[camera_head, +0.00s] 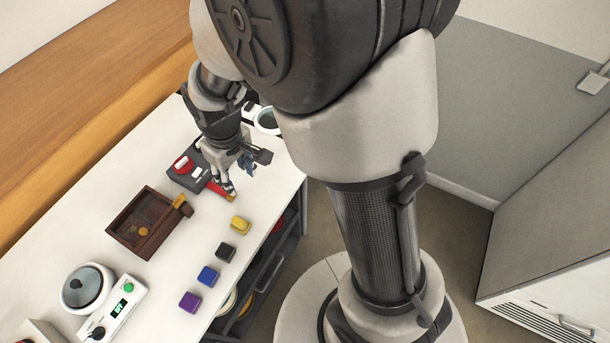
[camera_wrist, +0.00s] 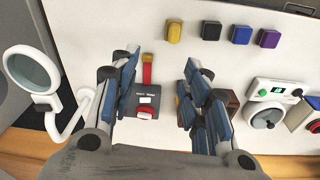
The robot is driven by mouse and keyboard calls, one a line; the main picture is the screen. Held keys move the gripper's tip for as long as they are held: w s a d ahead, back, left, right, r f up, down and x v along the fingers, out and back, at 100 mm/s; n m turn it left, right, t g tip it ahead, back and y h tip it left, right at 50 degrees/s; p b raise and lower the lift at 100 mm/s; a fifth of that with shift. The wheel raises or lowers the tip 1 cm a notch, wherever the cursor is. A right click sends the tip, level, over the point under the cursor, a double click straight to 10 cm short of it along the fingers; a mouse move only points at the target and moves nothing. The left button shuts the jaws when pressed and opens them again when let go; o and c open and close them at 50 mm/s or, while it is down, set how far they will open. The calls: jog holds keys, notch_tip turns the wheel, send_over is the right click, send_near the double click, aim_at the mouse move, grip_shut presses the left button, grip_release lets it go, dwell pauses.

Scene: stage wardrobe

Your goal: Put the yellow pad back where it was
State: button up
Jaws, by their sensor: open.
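The yellow pad (camera_head: 240,225) lies on the white table near its front edge, at the end of a row of pads. It also shows in the wrist view (camera_wrist: 174,33), beyond the fingertips and apart from them. My gripper (camera_head: 228,188) is open and points down over the table by a red strip (camera_head: 216,188). In the wrist view, my gripper (camera_wrist: 158,65) has nothing between its fingers, with the red strip (camera_wrist: 148,70) visible in the gap.
Black (camera_head: 226,252), blue (camera_head: 208,276) and purple (camera_head: 190,302) pads continue the row. A wooden box (camera_head: 128,238), a dark switch unit (camera_head: 183,180) and a white device with a green display (camera_head: 120,308) stand on the table. A round magnifier (camera_wrist: 32,72) is beside my gripper.

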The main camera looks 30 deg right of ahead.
jog(key=s+d+r+m+t, duration=0.1)
jog(key=s+d+r, duration=0.3)
jog(key=s+r, duration=0.4)
jog(key=s+d+r+m+t, duration=0.2)
jog(key=s+d+r+m, duration=0.2)
jog(key=s+r, duration=0.5)
jog(key=shift+s+d, duration=0.4)
jog(key=shift+s, duration=0.25)
jog(key=shift+r, duration=0.1)
jog(key=shift+c, duration=0.3)
